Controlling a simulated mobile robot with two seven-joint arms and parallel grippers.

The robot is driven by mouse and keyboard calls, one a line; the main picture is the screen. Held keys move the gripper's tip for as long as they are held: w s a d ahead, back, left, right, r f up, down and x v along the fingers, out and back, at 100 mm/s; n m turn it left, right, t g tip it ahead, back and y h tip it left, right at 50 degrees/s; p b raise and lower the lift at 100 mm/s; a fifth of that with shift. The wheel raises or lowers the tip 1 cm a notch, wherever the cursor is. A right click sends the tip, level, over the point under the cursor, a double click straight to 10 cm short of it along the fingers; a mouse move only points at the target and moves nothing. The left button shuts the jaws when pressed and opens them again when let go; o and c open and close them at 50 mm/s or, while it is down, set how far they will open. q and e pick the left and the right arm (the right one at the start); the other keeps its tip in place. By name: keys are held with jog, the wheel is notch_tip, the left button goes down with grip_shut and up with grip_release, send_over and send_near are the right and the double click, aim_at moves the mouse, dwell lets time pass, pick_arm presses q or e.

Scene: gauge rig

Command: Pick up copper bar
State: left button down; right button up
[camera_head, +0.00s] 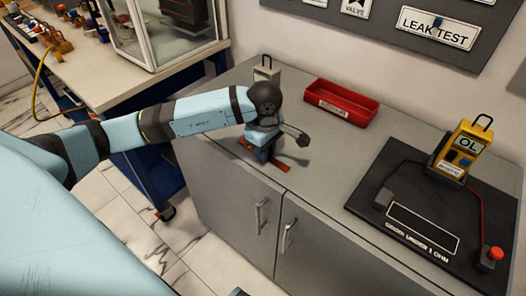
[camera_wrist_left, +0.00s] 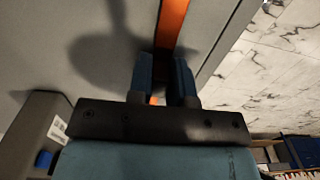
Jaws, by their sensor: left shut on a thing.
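The copper bar (camera_head: 280,164) is a flat orange-brown strip near the front edge of the grey cabinet top. My left gripper (camera_head: 262,152) points down over the middle of the bar and hides part of it. In the left wrist view the bar (camera_wrist_left: 172,22) runs up between the two blue fingers, and my left gripper (camera_wrist_left: 166,85) is shut on it. I cannot tell whether the bar still touches the cabinet top. My right gripper is not in view.
A red tray (camera_head: 342,103) stands behind on the cabinet top (camera_head: 330,165). A small beige device (camera_head: 266,72) stands behind my arm. At right a black board (camera_head: 425,232) carries a yellow meter (camera_head: 462,148) reading OL.

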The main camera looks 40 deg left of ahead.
pick_arm(q)
jog(key=shift+r, duration=0.15)
notch_tip(320, 180, up, 20)
jog(key=p, duration=0.2)
dwell(0.7)
